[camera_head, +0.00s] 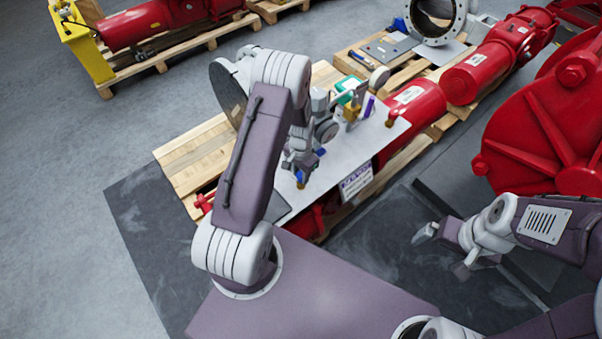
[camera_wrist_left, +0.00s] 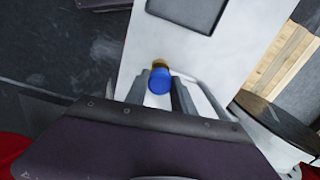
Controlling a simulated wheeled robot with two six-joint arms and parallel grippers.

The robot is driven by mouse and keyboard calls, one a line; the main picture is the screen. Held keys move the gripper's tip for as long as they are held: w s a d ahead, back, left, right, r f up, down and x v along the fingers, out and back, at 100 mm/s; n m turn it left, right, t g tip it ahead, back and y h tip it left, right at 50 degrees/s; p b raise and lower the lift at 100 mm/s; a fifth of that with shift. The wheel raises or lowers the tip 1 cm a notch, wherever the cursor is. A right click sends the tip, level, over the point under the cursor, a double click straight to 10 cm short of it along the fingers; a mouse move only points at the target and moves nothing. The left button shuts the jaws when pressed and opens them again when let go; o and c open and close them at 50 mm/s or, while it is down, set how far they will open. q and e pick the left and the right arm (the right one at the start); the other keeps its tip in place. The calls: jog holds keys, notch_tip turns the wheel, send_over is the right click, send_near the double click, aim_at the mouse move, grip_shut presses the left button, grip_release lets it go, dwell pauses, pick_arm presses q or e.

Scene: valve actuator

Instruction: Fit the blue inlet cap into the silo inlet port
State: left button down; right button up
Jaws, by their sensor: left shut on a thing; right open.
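The blue inlet cap (camera_wrist_left: 159,82) is between the two fingers of my left gripper (camera_wrist_left: 160,92), which is shut on it. A brass fitting (camera_wrist_left: 161,63) shows right against the cap's far side in the left wrist view, over the pale plate. I cannot tell whether cap and fitting touch or are seated. In the head view my left gripper (camera_head: 301,166) points down at the plate's near edge, beside a brass fitting (camera_head: 300,181), likely the inlet port. The cap is mostly hidden there. My right gripper (camera_head: 443,250) is open and empty, apart from the plate at right.
The pale plate (camera_head: 372,143) carries a yellow-and-purple fitting (camera_head: 351,112), a green-topped part (camera_head: 347,94) and another brass fitting (camera_head: 391,122). A label (camera_head: 356,181) hangs at its front edge. Red cylinders (camera_head: 418,108) lie behind, and a large red housing (camera_head: 545,130) stands at right.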

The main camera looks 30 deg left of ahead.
aim_at(301, 174)
pick_arm(q)
jog(key=shift+f+b, duration=0.85)
jog(key=shift+f, duration=0.35)
jog(key=c, duration=1)
grip_release()
notch_tip(301, 174, up, 9)
jog(key=shift+r+b, duration=0.1)
jog(key=shift+b, duration=0.2)
